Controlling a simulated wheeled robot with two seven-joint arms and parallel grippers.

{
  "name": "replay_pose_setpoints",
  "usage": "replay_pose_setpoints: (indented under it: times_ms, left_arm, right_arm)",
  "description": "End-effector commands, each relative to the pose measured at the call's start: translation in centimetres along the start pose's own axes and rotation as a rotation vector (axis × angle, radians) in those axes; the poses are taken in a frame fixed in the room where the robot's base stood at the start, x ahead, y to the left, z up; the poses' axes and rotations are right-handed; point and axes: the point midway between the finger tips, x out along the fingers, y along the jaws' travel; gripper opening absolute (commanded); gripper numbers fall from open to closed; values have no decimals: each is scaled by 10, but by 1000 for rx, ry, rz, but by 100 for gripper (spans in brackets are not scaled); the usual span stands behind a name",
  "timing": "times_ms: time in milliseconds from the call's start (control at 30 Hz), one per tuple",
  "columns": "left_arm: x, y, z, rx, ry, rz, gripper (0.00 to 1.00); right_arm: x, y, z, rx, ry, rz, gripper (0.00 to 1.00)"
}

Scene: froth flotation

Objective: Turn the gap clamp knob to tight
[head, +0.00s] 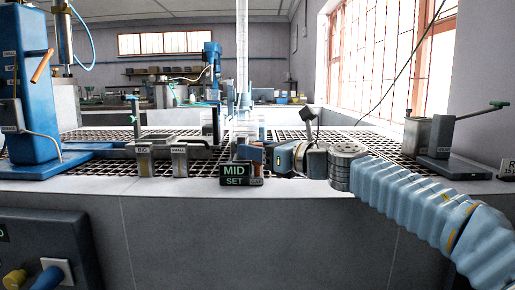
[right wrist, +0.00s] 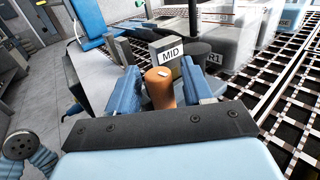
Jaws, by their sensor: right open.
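An orange knob (right wrist: 161,90) with a small pale mark on top stands between the two blue fingers of my right gripper (right wrist: 163,84) in the right wrist view. The fingers are open, one on each side of it. Whether they touch it I cannot tell. In the head view my right gripper (head: 268,157) reaches in from the right, low over the bench front, just behind a dark sign reading MID SET (head: 236,175). The knob is mostly hidden there. A block labelled MID (right wrist: 171,54) stands just beyond the knob. My left gripper is not in view.
Metal blocks (head: 160,160) stand left of the sign, beside a blue column machine (head: 28,85). A clear tall tube (head: 242,50) rises behind. A metal pot (head: 416,136) and a stand with a green-tipped lever (head: 440,150) are at right. Black grating (head: 100,134) covers the bench.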

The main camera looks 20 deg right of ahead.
Motion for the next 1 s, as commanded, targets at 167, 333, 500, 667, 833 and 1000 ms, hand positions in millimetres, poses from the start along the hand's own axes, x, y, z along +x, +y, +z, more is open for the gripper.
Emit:
replay_pose_setpoints:
  times_ms: [167, 333, 500, 667, 833, 1000]
  left_arm:
    - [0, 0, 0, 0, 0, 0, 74]
    - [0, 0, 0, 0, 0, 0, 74]
    - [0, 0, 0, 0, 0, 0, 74]
    - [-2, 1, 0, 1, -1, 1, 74]
    - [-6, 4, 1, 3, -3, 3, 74]
    - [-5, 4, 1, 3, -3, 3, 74]
  right_arm:
    - [0, 0, 0, 0, 0, 0, 50]
    - [0, 0, 0, 0, 0, 0, 31]
    - [0, 0, 0, 0, 0, 0, 4]
    - [0, 2, 2, 0, 0, -32, 2]
    - [0, 1, 1, 0, 0, -122, 2]
    - [0, 0, 0, 0, -1, -141, 1]
